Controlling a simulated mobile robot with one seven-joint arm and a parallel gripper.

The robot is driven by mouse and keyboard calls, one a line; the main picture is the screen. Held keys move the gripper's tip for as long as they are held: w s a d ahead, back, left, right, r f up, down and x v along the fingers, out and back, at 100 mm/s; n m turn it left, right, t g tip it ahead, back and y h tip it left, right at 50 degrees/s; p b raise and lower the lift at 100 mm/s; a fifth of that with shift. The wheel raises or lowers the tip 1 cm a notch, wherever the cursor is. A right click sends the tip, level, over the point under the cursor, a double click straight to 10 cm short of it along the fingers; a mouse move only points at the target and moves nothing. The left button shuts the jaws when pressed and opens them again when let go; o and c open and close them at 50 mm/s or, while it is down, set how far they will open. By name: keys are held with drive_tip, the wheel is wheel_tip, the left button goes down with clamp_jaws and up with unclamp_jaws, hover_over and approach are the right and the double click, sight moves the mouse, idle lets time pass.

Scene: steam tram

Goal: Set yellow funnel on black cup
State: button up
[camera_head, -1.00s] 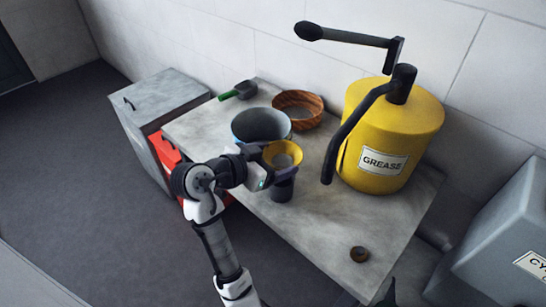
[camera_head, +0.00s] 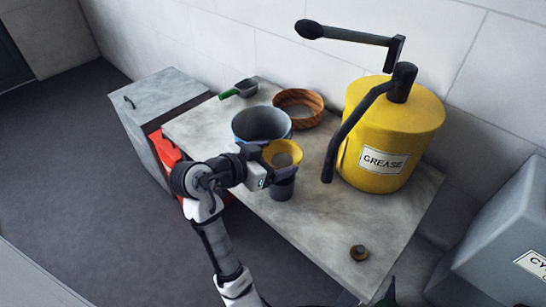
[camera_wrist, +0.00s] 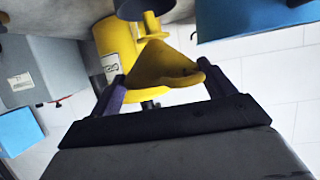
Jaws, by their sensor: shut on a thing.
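The yellow funnel (camera_head: 283,148) is held by my gripper (camera_head: 280,171), which is shut on it; in the head view it is over the black cup (camera_head: 282,190). The cup stands upright on the table, its top partly hidden by the gripper and funnel. In the wrist view, the funnel (camera_wrist: 158,64) is between the two fingers of my gripper (camera_wrist: 162,84), its narrow end pointing toward a dark round shape at the top edge, probably the cup. I cannot tell whether the spout is inside the cup or above it.
A blue-grey bucket (camera_head: 248,138) is close behind the gripper. A wooden bowl (camera_head: 316,118) and a green-handled scoop (camera_head: 240,90) are at the back. A big yellow grease drum (camera_head: 385,165) with a black lever is at the right. A small brown ring (camera_head: 359,254) lies near the front corner.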

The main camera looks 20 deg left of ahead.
drive_tip(key=shift+f+b, duration=2.2)
drive_tip(key=shift+f, duration=0.55)
idle(0.6)
drive_tip(key=o, duration=0.9)
drive_tip(key=shift+s+a+r, duration=0.1)
drive_tip(key=shift+r, duration=0.05)
drive_tip(key=shift+r+p+v, duration=0.2)
drive_tip(key=shift+p+v, duration=0.55)
drive_tip(key=shift+v, duration=0.55)
drive_tip(key=shift+r+p+v, duration=0.25)
drive_tip(key=shift+p+v, duration=0.5)
drive_tip(key=shift+v, duration=0.55)
drive_tip(key=shift+r, duration=0.15)
drive_tip(key=shift+r+p, duration=2.45)
drive_tip(key=shift+r, duration=0.45)
drive_tip(key=shift+w, duration=0.25)
